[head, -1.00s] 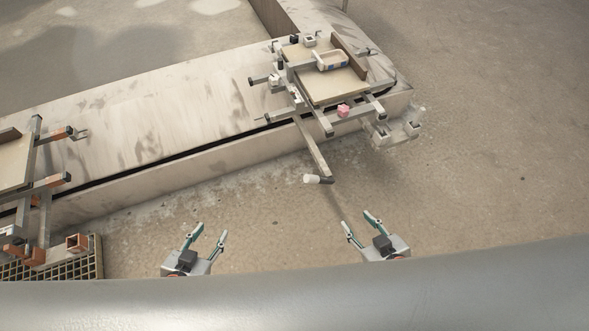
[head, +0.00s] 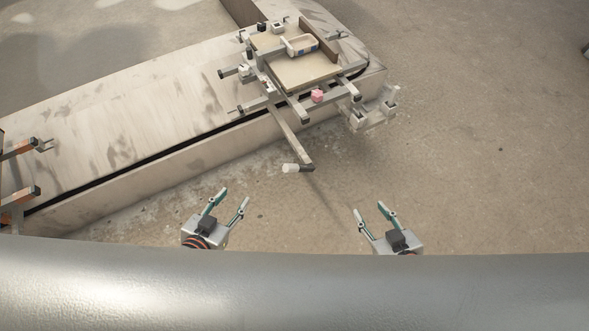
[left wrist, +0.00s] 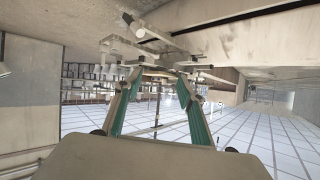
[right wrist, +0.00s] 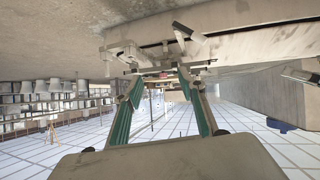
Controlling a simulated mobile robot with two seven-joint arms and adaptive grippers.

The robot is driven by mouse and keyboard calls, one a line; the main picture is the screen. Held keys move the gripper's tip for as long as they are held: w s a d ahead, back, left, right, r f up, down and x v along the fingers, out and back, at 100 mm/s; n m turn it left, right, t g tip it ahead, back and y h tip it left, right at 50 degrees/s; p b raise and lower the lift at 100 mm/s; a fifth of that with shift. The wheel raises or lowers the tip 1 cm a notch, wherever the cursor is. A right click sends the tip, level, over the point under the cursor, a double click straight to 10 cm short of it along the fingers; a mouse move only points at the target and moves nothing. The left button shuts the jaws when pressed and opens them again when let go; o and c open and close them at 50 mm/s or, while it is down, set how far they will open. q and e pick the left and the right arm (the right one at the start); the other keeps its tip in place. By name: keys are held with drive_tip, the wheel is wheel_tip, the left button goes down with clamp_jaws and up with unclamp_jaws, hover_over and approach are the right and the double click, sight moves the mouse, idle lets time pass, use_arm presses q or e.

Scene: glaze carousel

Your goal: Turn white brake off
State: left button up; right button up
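A grey bar (head: 290,134) sticks out from the near side of the carousel frame and ends in a white cylindrical handle (head: 291,168), which looks like the white brake. The handle also shows at the top of the left wrist view (left wrist: 132,20) and right wrist view (right wrist: 182,31). My left gripper (head: 232,197) is open and empty, below and left of the handle in the head view. My right gripper (head: 369,208) is open and empty, below and right of it. Neither gripper touches anything.
The frame carries a beige board (head: 300,74) with a small tray (head: 302,45), and a pink cube (head: 317,96) sits near its front. Pale brackets (head: 375,112) jut out at its right. Another frame with orange parts (head: 20,193) stands far left. Open floor (head: 480,180) lies right.

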use_arm(q)
drive_tip(key=w+d+f+m+t+h+b, duration=0.1)
drive_tip(key=w+d+f+h+b, duration=0.1)
drive_tip(key=w+d+f+b, duration=0.3)
drive_tip(key=w+d+f+t+h+b, duration=0.1)
drive_tip(key=w+h+b, duration=0.15)
drive_tip(key=w, duration=0.35)
drive_tip(key=m+g+h+b, duration=0.25)
drive_tip(key=h+b, duration=0.35)
drive_tip(key=b, duration=0.5)
approach(291, 167)
drive_tip(key=w+d+f, duration=0.2)
drive_tip(key=w, duration=0.1)
drive_tip(key=x, duration=0.5)
drive_tip(key=shift+w+d+b, duration=0.1)
drive_tip(key=shift+d+b, duration=0.25)
drive_tip(key=shift+d, duration=0.1)
drive_tip(key=shift+w+d, duration=0.45)
drive_tip(key=shift+d, duration=0.05)
use_arm(e)
drive_tip(key=w+a+f+m+y, duration=0.1)
drive_tip(key=a+f, duration=0.4)
drive_tip(key=shift+w+a+f+t+y, duration=0.25)
drive_tip(key=shift+w+f+t+y, duration=0.05)
drive_tip(key=shift+w+t+y, duration=0.1)
use_arm(q)
drive_tip(key=shift+r, duration=0.1)
clamp_jaws()
use_arm(e)
drive_tip(key=shift+r, duration=0.1)
